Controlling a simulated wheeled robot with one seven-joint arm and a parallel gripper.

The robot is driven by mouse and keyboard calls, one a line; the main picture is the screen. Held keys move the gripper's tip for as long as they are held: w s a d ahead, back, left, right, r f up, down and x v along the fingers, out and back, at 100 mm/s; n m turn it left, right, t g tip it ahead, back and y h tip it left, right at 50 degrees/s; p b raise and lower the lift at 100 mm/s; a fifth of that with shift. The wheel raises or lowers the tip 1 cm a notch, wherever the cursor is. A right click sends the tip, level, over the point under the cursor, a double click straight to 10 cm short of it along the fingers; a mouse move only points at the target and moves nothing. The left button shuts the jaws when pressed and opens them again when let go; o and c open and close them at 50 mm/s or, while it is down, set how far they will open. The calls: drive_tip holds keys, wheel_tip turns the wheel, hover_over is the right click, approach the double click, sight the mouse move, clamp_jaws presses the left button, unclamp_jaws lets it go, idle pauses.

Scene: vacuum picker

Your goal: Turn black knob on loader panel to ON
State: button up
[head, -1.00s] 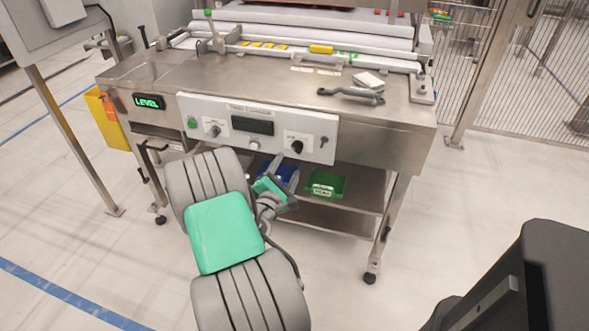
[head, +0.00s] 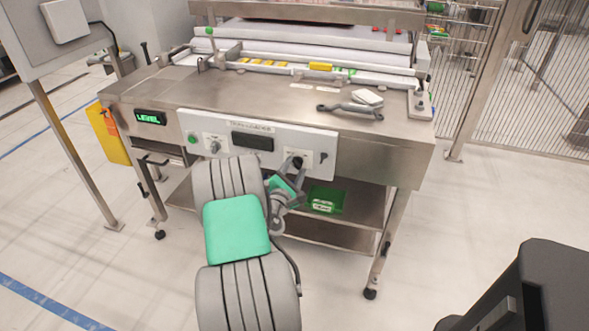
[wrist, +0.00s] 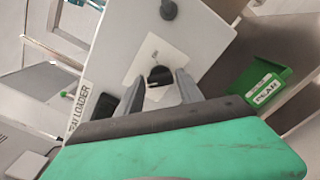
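The black knob (head: 297,162) sits on a white plate near the right end of the pale loader panel (head: 262,160). The knob also shows in the wrist view (wrist: 160,75), on its plate on the tilted panel (wrist: 115,60). My gripper (head: 294,179) is just in front of the knob and partly covers its surroundings. In the wrist view my gripper (wrist: 158,88) is open, with one grey finger on each side of the knob. I cannot tell whether the fingers touch it. The plate's markings are too small to read.
A grey key-like switch (head: 323,155) is right of the knob. A grey knob (head: 215,147) and a green button (head: 193,138) are at the panel's left. A green bin (head: 326,199) stands on the shelf below. A lit LEVEL display (head: 151,118) is further left.

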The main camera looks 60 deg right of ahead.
clamp_jaws()
drive_tip(key=shift+d, duration=0.15)
